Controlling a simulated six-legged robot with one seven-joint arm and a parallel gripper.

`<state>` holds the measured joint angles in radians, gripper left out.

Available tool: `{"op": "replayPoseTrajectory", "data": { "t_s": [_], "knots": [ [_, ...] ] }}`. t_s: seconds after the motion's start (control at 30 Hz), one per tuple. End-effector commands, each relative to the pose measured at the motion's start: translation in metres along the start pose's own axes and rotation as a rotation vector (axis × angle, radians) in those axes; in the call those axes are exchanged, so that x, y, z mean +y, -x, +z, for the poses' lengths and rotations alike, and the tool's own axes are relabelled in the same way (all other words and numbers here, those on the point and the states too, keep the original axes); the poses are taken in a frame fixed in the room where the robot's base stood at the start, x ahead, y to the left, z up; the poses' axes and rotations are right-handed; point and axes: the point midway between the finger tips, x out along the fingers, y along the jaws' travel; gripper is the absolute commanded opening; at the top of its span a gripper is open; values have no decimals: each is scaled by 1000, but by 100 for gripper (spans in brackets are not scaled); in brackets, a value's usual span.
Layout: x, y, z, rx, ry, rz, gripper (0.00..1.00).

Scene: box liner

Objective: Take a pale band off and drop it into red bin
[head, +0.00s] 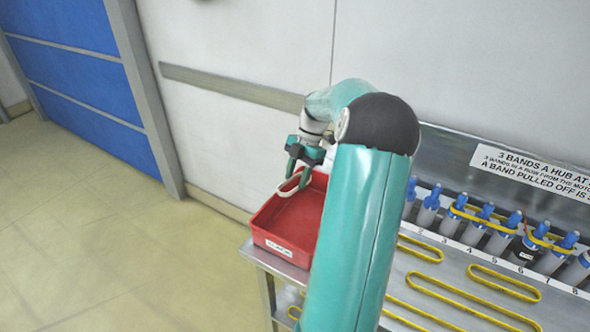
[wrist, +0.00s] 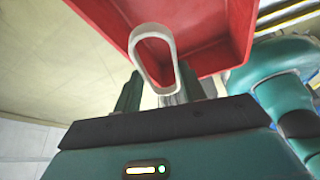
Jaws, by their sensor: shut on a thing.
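My gripper (head: 297,172) is over the left part of the red bin (head: 265,240) in the head view. It is shut on a pale band (head: 283,191), a whitish loop that hangs from the fingers. In the wrist view the pale band (wrist: 137,40) stands out beyond the fingertips as a long loop, with the red bin (wrist: 215,30) behind it. My arm hides the right side of the bin. Whether the band touches the bin cannot be told.
The bin stands at the left end of a metal bench. Several blue-topped hubs (head: 477,222) stand in a numbered row, some joined by yellow bands. Loose yellow bands (head: 504,283) lie on the bench. A wall with a sign (head: 535,172) is behind. Open floor lies left.

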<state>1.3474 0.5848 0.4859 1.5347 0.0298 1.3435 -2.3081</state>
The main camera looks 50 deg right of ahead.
Motion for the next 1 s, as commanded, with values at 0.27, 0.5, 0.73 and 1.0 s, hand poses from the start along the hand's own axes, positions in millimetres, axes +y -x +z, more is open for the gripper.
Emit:
{"op": "replayPoseTrajectory", "data": {
  "t_s": [0.27, 0.5, 0.73, 1.0],
  "knots": [
    [2, -25, 8, 3, 0, -2, 19],
    [4, -45, 16, 2, 2, -2, 19],
    [4, -65, 24, 2, 1, -2, 19],
    [4, -86, 33, 2, 1, -3, 19]
  ]
}}
